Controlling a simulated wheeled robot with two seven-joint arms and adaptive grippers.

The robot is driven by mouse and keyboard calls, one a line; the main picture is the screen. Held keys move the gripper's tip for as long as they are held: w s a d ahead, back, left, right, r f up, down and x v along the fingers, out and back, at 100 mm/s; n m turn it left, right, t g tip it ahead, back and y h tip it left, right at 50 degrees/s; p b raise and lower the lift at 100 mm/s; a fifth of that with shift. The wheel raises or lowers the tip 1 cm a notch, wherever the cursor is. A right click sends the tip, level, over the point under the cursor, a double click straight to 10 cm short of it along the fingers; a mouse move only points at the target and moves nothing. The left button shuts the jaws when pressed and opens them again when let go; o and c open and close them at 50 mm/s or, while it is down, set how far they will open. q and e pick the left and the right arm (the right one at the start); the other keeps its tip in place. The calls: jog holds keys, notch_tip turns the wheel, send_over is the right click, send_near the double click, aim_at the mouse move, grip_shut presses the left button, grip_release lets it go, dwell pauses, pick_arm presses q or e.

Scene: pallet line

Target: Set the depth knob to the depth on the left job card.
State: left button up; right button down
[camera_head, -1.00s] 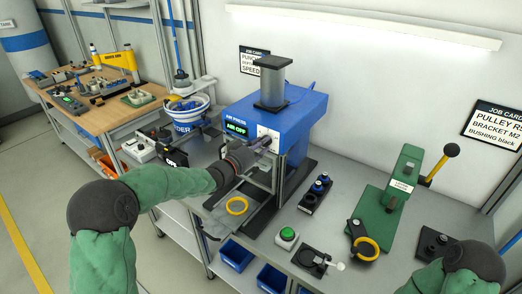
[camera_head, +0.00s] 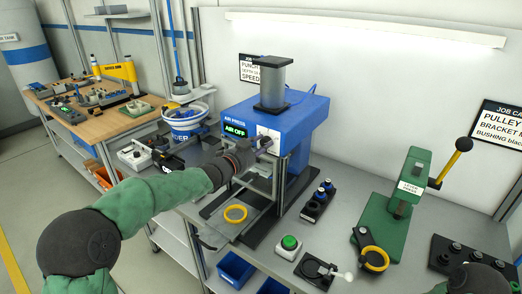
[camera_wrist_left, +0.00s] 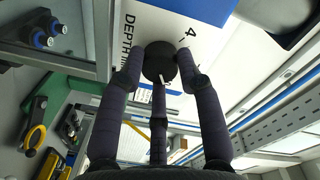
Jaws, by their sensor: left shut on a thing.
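The blue air press (camera_head: 235,115) stands on the grey bench, its small panel reading "AIR OFF". The black depth knob (camera_wrist_left: 160,62) is on its white face, beside "DEPTH" lettering and a "4" in the left wrist view; its pointer setting is too small to read. My left gripper (camera_wrist_left: 162,80) is shut on the knob, with its fingers around it; in the head view, the gripper (camera_head: 256,148) is at the press front. The left job card (camera_head: 250,70) hangs behind the press, partly covered by its cylinder; its depth value is not readable. My right gripper is out of view.
A yellow ring (camera_head: 235,214) lies below the press. A green button (camera_head: 289,243), a black fixture (camera_head: 312,270) and a green lever press (camera_head: 395,205) stand to the right. Blue-topped parts (camera_head: 322,190) sit in a black rack beside the press.

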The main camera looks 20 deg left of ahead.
pick_arm(q)
jog(key=shift+f, duration=0.2)
dwell(0.4)
jog(key=o, duration=0.9)
jog(key=shift+o, duration=1.2)
jog(key=shift+r, duration=0.1)
jog(key=shift+s+a, duration=0.1)
jog(key=v, duration=1.1)
jog(key=shift+s, duration=0.4)
